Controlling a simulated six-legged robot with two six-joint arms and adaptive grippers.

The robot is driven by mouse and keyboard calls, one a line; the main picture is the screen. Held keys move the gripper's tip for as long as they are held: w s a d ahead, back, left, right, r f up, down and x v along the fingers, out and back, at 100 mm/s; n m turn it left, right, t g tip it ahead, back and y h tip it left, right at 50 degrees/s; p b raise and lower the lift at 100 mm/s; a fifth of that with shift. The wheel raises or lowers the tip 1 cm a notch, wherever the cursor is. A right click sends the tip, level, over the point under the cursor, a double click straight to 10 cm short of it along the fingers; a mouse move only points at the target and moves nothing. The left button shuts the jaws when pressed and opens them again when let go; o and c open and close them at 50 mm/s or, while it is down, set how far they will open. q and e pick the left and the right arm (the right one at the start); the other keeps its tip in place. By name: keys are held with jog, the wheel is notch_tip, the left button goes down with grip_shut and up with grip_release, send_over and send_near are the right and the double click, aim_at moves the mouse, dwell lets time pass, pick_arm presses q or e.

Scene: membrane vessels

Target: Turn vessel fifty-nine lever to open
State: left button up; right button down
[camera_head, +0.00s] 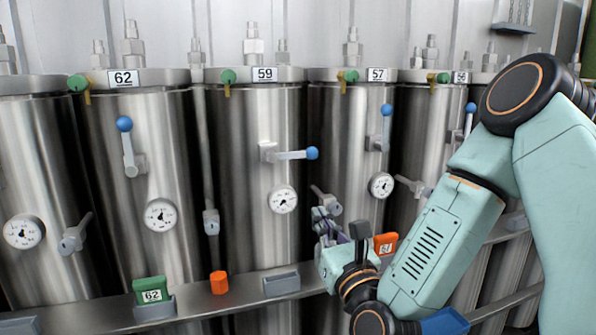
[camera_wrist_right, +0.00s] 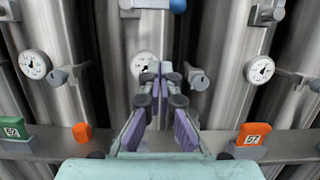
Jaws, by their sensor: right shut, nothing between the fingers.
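Vessel 59 (camera_head: 258,115) is a steel cylinder with a "59" label (camera_head: 265,74) on its top rim. Its lever (camera_head: 290,155) lies horizontal, its blue knob (camera_head: 311,153) pointing right from the pivot block. In the right wrist view the blue knob (camera_wrist_right: 178,5) is cut by the top edge. My right gripper (camera_head: 326,225) is below and right of the lever, apart from it, in front of the lower vessels. In the right wrist view its fingers (camera_wrist_right: 158,72) are shut and empty, covering part of vessel 59's gauge (camera_wrist_right: 143,64). My left gripper is not in view.
Vessel 62 (camera_head: 145,120) stands left and vessel 57 (camera_head: 345,125) right, each with its blue-knobbed lever upright. A ledge (camera_head: 240,295) carries a green "62" block (camera_head: 150,290), a plain orange block (camera_head: 218,282) and a numbered orange block (camera_head: 386,243). Small valves and gauges stick out below the levers.

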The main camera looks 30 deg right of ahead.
aim_at(293, 155)
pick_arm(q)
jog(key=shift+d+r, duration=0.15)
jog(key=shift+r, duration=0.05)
pick_arm(e)
jog(key=w+d+r, duration=0.2)
jog(key=w+r, duration=0.4)
jog(key=w, duration=0.4)
jog(key=shift+d, duration=0.15)
pick_arm(q)
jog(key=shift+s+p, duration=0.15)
jog(key=shift+p, duration=0.15)
pick_arm(e)
jog(key=shift+s+r, duration=0.1)
jog(key=shift+r, duration=0.05)
